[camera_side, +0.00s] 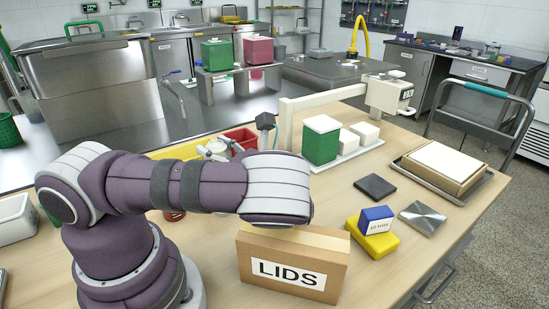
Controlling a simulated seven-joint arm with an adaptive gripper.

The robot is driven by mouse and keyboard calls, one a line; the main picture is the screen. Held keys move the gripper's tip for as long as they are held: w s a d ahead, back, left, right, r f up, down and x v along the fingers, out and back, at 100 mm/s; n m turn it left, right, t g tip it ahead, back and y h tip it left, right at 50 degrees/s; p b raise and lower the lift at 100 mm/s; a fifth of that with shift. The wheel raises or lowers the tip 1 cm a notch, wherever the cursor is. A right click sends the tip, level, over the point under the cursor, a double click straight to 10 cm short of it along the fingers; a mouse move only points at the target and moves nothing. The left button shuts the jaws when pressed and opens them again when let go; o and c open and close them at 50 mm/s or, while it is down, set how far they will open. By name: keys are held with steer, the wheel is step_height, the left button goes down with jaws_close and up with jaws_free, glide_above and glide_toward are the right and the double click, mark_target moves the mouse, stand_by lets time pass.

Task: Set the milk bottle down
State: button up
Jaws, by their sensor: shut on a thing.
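I cannot make out a milk bottle in the side view; it may be hidden behind my arm. My purple and white arm crosses the left and middle of the table, and its rounded joint hangs above the LIDS box. I cannot make out my gripper's fingers. A pale grey and white shape (216,149) shows just above my arm, but I cannot tell what it is.
The LIDS box (289,270) stands in front. A yellow block (372,240) bears a blue block (376,219); a dark pad (375,187) and metal plate (422,217) lie nearby. A green box (320,147) stands behind. A red bin (243,140) is behind my arm.

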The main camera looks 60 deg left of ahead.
steer(key=r, duration=0.9)
steer(key=shift+w+r, duration=0.15)
steer(key=shift+w, duration=0.05)
steer(key=w+d+m+t+h, duration=0.2)
steer(key=w+d+m+t, duration=0.15)
steer(key=w+t, duration=0.25)
steer(key=w+d+f+m+t+h, duration=0.1)
steer(key=w+d+m+t+h, duration=0.15)
steer(key=w+m+t, duration=0.35)
steer(key=w+d+m+t+h, duration=0.2)
steer(key=w+d+m+t, duration=0.2)
steer(key=w+t, duration=0.3)
step_height(320, 180, down, 8)
steer(key=shift+w, duration=0.35)
steer(key=shift+f, duration=0.1)
steer(key=o, duration=1.1)
steer(key=shift+f, duration=0.1)
